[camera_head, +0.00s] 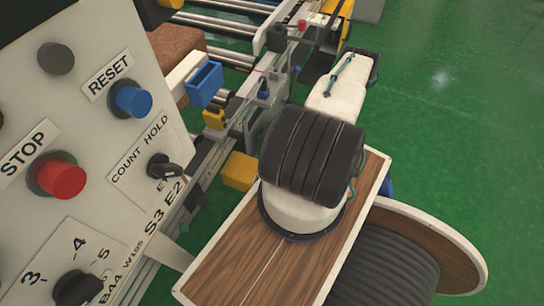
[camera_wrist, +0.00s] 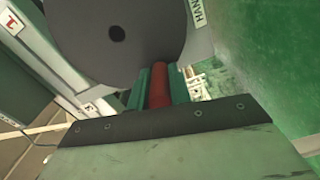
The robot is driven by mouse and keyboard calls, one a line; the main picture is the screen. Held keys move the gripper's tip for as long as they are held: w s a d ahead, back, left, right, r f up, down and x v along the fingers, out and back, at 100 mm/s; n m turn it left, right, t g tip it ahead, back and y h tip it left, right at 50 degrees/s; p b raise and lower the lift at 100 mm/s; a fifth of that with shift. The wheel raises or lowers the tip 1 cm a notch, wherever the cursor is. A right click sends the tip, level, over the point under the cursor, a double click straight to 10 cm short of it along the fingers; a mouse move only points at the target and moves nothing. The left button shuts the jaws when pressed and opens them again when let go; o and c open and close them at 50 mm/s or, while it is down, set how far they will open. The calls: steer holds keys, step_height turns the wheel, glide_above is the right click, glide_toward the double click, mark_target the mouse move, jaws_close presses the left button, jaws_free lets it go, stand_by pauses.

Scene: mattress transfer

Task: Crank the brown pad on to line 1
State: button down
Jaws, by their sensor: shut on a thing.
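The brown pad (camera_head: 178,46) lies at the upper left in the head view, partly hidden behind the control panel. In the wrist view my gripper (camera_wrist: 160,82) has its two green fingers on either side of a red crank handle (camera_wrist: 159,92) and is shut on it. The dark grey crank disc (camera_wrist: 117,34) stands just beyond, with a dark spot near its middle. A plate with a red "1" (camera_wrist: 12,22) is at the upper left. My fingers cannot be made out in the head view. The pad does not show in the wrist view.
The control panel (camera_head: 85,130) with knobs and buttons fills the left of the head view. A blue bin (camera_head: 204,84) and steel rollers (camera_head: 215,25) lie behind it. A cable reel (camera_head: 425,225) is at the lower right. Green floor (camera_head: 450,110) is clear at right.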

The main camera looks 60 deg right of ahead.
steer(key=r+m, duration=0.1)
steer(key=m, duration=0.1)
steer(key=shift+a+r+m, duration=0.15)
steer(key=shift+r+m, duration=0.25)
steer(key=m, duration=0.1)
steer(key=r+m, duration=0.1)
steer(key=shift+r+m, duration=0.25)
steer(key=shift+m, duration=0.05)
steer(key=shift+w+d+r+m, duration=0.1)
steer(key=shift+r+m, duration=0.3)
steer(key=shift+m, duration=0.4)
steer(key=shift+s+d+r+m, duration=0.15)
steer(key=shift+r+m, duration=0.25)
steer(key=shift+m, duration=0.4)
steer(key=shift+w+d+r+m, duration=0.15)
steer(key=shift+r+m, duration=0.25)
steer(key=shift+m, duration=0.4)
steer(key=c, duration=1.3)
jaws_free()
